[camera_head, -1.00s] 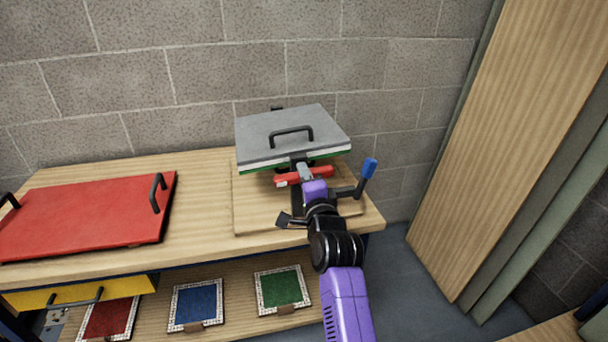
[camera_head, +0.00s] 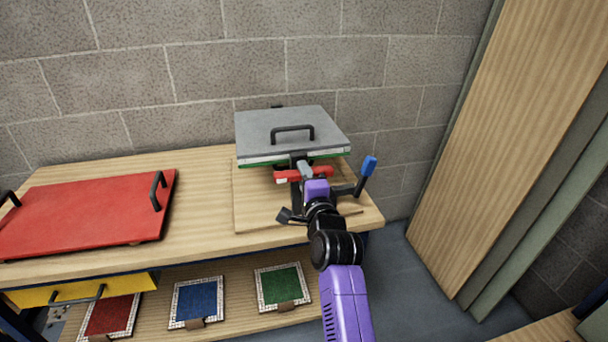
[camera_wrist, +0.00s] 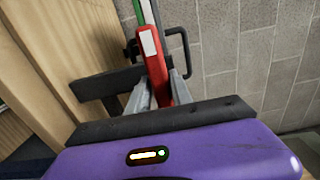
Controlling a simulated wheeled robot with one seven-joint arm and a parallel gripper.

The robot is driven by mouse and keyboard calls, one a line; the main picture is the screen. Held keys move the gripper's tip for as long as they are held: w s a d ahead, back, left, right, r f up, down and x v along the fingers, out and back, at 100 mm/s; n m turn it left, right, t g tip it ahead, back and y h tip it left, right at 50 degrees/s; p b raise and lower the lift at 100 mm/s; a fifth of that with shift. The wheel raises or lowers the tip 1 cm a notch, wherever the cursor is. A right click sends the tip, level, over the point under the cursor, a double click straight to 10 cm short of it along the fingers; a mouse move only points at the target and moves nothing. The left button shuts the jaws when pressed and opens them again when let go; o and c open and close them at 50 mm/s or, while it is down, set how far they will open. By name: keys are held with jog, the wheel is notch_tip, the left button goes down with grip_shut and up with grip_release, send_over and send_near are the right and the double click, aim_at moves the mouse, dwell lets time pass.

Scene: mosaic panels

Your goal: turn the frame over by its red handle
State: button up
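The frame (camera_head: 262,128) has a grey top plate with a black handle and a thin white and green edge. It is held on a stand above the bench board at the back right. Its red handle (camera_head: 286,177) sticks out at the front below the plate. My gripper (camera_head: 304,172) is at this red handle. In the wrist view, the red handle (camera_wrist: 158,82) passes between the two grey fingers of my gripper (camera_wrist: 158,92), which close against both sides. The frame's underside is hidden.
A blue-knobbed lever (camera_head: 368,167) stands close right of my gripper. A red panel (camera_head: 85,212) with black handles lies on the bench at left. Red, blue and green tiles (camera_head: 280,286) sit on the shelf below. A block wall stands close behind.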

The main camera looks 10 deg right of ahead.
jog(key=shift+o, duration=1.3)
jog(key=shift+s, duration=0.1)
jog(key=s, duration=0.7)
jog(key=shift+s+p, duration=0.35)
jog(key=shift+p, duration=0.1)
